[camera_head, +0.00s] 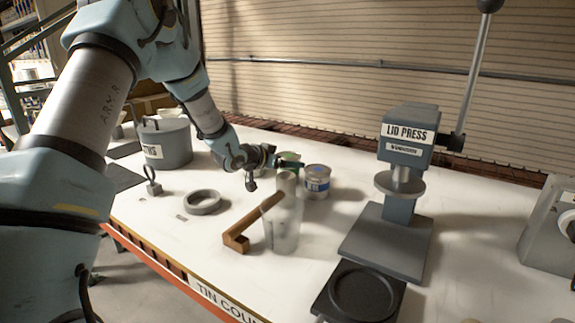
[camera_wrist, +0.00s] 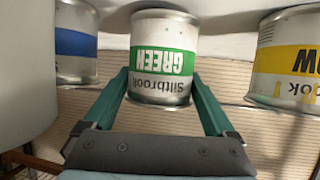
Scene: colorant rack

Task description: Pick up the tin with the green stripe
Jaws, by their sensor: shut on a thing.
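The tin with the green stripe (camera_wrist: 162,62) is a silver can lettered "GREEN", upside down in the wrist view. My gripper (camera_wrist: 162,82) has its two green fingers on either side of this tin, shut on it. In the head view my gripper (camera_head: 277,160) reaches in from the left, and the green-striped tin (camera_head: 290,158) is mostly hidden behind it. I cannot tell whether the tin touches the table. A blue-striped tin (camera_head: 317,183) stands just right of it; it also shows in the wrist view (camera_wrist: 76,42). A yellow-striped tin (camera_wrist: 290,60) is on the other side.
A grey ring (camera_head: 203,202) and a grey pot (camera_head: 170,145) are at left. The lid press (camera_head: 405,150) stands at right.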

